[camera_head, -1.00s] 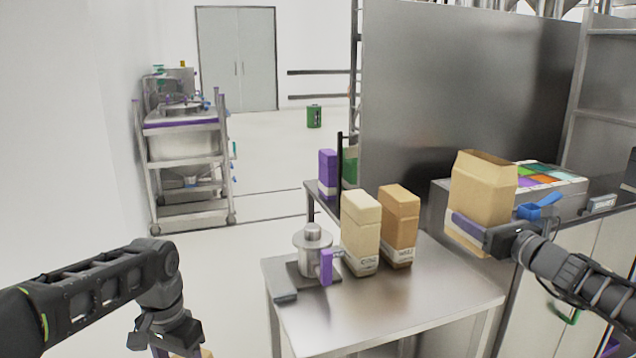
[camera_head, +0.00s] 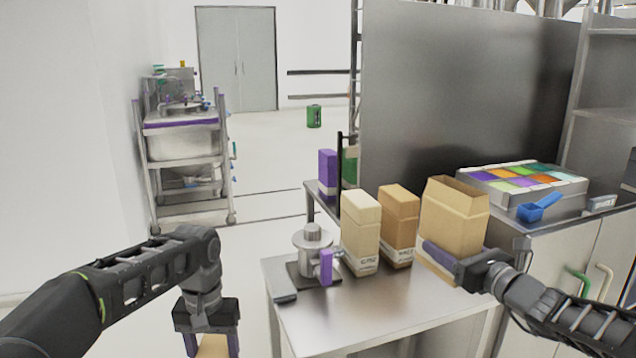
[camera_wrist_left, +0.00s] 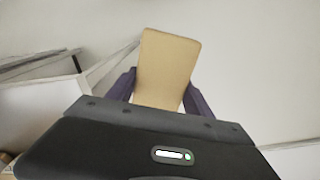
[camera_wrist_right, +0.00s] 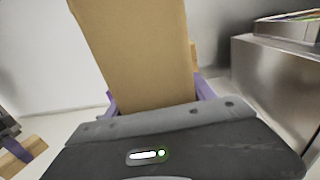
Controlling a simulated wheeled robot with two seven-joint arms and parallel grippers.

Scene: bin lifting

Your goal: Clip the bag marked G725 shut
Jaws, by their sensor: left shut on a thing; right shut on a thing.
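A brown paper bag (camera_head: 455,215) with an open top is held upright in my right gripper (camera_head: 440,256), whose purple fingers are shut on its lower part. It also shows in the right wrist view (camera_wrist_right: 135,50). Its marking is not readable here. I cannot tell whether its base touches the table. My left gripper (camera_head: 210,345) is low at left, off the table, shut on a pale tan block, probably the clip (camera_head: 213,348). The block fills the space between the fingers in the left wrist view (camera_wrist_left: 167,65).
A steel table (camera_head: 390,310) holds a cream bag (camera_head: 360,230), a closed tan bag (camera_head: 399,225) and a metal pot with purple handle (camera_head: 313,250). A counter at right holds a tray of coloured compartments (camera_head: 520,185) and a blue scoop (camera_head: 540,207). The table's front is clear.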

